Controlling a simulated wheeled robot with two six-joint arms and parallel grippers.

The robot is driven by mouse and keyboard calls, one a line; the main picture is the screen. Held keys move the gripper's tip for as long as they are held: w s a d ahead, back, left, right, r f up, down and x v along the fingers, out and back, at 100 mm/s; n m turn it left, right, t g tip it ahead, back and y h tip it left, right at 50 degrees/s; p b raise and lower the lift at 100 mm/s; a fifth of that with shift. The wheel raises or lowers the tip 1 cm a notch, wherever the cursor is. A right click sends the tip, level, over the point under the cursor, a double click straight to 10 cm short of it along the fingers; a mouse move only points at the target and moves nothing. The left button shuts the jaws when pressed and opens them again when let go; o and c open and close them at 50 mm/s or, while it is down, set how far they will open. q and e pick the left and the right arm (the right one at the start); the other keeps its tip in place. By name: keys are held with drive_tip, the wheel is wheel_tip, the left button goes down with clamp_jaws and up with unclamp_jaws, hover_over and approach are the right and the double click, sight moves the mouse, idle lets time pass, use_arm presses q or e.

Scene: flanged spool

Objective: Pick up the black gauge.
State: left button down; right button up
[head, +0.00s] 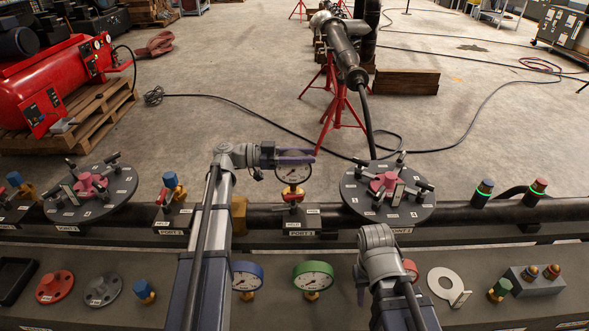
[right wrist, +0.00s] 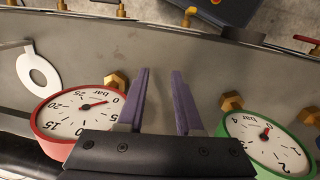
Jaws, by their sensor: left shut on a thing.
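The black gauge (head: 293,174), a round white dial with a dark rim, is upright over the middle port block (head: 293,212) in the head view. My left gripper (head: 297,157) is shut on its upper part, and its purple fingers hide the top of the rim. Below the gauge is a red part on the block; I cannot tell whether the gauge touches it. My right gripper is open and empty in the right wrist view (right wrist: 159,100), between the red gauge (right wrist: 75,115) and the green gauge (right wrist: 268,145).
A blue gauge (head: 247,276) and the green gauge lie on the front bench beside discs and a white ring (head: 445,285). Black flanges (head: 90,196) (head: 388,193) with clamps stand on both sides of the middle port. Blue and red capped fittings stand along the pipe.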

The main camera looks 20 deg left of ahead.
use_arm(q)
drive_tip(key=shift+r, duration=0.1)
